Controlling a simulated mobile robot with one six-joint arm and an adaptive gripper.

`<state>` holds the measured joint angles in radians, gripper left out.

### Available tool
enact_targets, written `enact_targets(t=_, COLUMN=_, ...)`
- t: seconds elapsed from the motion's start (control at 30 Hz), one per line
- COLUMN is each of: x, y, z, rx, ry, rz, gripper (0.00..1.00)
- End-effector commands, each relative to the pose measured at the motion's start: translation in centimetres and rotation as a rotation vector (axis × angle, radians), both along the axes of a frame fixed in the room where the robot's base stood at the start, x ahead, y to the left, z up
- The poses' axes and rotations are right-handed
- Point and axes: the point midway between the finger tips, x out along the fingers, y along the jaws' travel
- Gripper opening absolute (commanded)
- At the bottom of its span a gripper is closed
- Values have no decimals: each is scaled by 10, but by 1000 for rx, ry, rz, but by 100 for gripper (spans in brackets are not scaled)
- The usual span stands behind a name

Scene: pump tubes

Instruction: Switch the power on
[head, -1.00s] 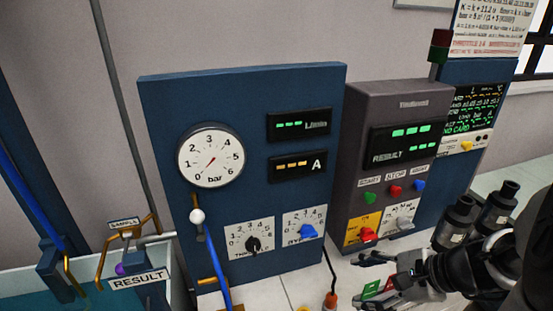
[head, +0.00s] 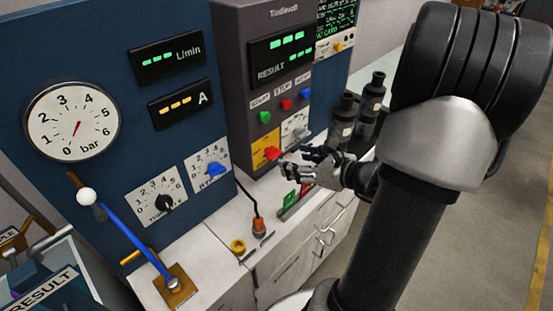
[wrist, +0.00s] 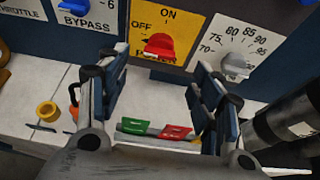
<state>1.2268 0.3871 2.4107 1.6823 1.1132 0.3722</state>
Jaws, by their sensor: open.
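The power switch is a red knob (wrist: 158,46) on a yellow plate (wrist: 182,20) marked OFF at the left and ON at the top. It also shows in the head view (head: 272,153), low on the grey panel. I cannot clearly tell which mark the knob points to. My gripper (wrist: 157,75) is open and empty, with its fingers spread left and right below the knob. In the head view my gripper (head: 292,160) is close in front of the yellow plate; contact with the knob does not show.
A white dial (wrist: 236,62) is right of the switch. The bypass knob (head: 216,171) is to its left. Green and red cards (wrist: 135,126) lie on the counter below. Dark cylinders (head: 342,120) stand close on the right. Green, red and blue buttons sit above.

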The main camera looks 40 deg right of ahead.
Motion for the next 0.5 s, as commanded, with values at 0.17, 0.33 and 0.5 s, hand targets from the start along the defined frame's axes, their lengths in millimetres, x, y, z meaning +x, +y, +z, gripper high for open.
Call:
enact_targets(t=0.17, x=37, y=4, z=-18, rx=0, ry=0, rz=5, gripper=60)
enact_targets(t=0.33, x=63, y=6, z=-28, rx=0, ry=0, rz=4, gripper=60)
enact_targets(t=0.5, x=76, y=6, z=-32, rx=-1, ry=1, rz=1, gripper=60)
